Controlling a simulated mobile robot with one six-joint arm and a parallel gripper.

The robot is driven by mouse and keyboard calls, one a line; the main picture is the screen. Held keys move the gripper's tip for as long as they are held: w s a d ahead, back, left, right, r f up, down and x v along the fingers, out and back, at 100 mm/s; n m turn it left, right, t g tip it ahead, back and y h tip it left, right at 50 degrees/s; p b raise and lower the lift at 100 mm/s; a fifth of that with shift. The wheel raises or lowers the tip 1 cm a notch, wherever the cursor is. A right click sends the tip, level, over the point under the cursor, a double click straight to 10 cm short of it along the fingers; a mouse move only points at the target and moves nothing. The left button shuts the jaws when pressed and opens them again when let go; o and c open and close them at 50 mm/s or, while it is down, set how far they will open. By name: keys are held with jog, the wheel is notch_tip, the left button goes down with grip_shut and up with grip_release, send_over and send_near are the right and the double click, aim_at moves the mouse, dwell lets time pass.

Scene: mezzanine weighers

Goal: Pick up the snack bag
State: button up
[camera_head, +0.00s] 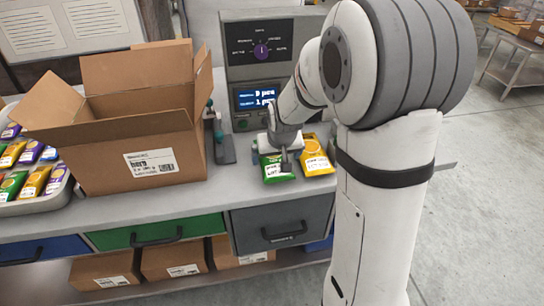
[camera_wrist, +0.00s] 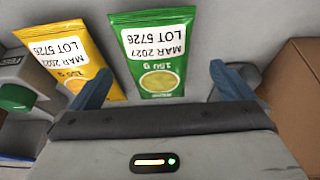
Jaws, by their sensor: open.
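A green snack bag (camera_head: 277,169) lies on the grey counter in front of the weighing machine. A yellow snack bag (camera_head: 316,156) lies right beside it. My gripper (camera_head: 285,158) is over the green bag. I cannot tell whether any finger touches a bag.
An open cardboard box (camera_head: 115,150) stands on the counter to the left. A tray (camera_head: 50,207) of several coloured bags is at the far left. The weighing machine (camera_head: 262,75) rises behind the bags. Drawers (camera_head: 285,225) are below the counter.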

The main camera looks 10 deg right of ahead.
aim_at(276, 161)
jog(key=shift+w+d+p+x, duration=0.1)
jog(key=shift+w+p+x, duration=0.1)
jog(key=shift+x, duration=1.45)
jog(key=shift+w+d+p+x, duration=0.1)
jog(key=shift+p+x, duration=0.05)
jog(key=shift+x, duration=1.5)
jog(key=shift+s+r, duration=0.1)
jog(key=shift+r, duration=0.05)
jog(key=shift+c, duration=0.4)
jog(key=c, duration=0.8)
